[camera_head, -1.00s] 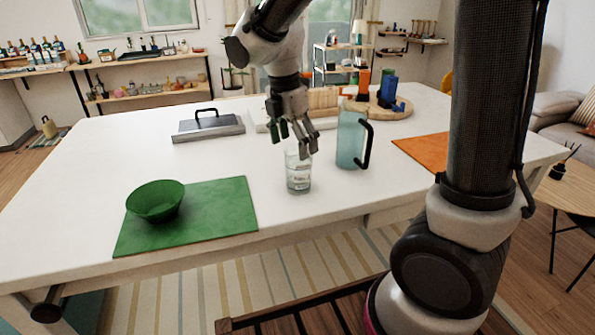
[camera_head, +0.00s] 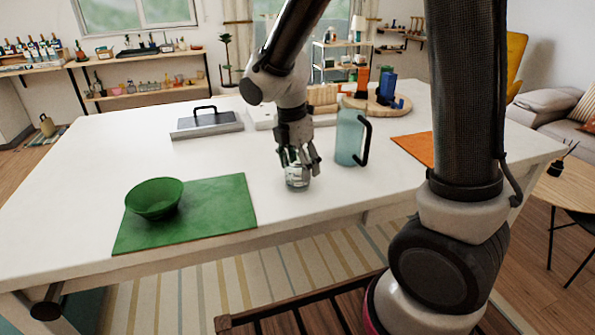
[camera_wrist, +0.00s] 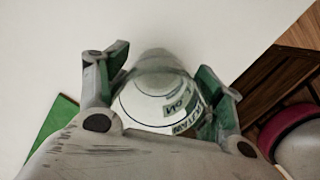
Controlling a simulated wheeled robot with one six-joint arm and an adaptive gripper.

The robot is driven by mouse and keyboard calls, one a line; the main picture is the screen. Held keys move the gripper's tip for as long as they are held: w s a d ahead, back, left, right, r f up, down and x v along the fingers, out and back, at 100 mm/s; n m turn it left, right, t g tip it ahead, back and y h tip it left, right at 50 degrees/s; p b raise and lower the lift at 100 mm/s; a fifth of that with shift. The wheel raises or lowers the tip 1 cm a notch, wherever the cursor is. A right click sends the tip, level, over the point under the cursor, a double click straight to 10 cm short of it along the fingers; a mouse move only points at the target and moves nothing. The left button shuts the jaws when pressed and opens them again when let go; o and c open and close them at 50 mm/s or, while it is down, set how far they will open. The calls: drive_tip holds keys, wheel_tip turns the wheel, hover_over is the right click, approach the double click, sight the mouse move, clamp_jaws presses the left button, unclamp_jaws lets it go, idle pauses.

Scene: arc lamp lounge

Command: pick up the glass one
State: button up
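The clear drinking glass (camera_head: 297,181) stands upright on the white table, near its front edge. My gripper (camera_head: 298,165) is lowered over it, with the fingers reaching down around its upper part. In the wrist view the glass (camera_wrist: 158,98) shows dark lettering and lies between the two fingers of my gripper (camera_wrist: 165,88). The fingers stand apart on either side, and a gap shows at the left finger. Whether the right finger touches the glass I cannot tell. A bluish pitcher (camera_head: 349,138) with a black handle stands to the right of the glass.
A green bowl (camera_head: 154,198) sits on a green mat (camera_head: 222,205) at the left. An orange mat (camera_head: 412,148) lies at the right. A grey tray with a black handle (camera_head: 206,124) and a round wooden board (camera_head: 378,107) with coloured items are farther back.

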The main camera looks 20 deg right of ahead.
drive_tip(key=shift+c, duration=1.1)
drive_tip(key=shift+r, duration=0.1)
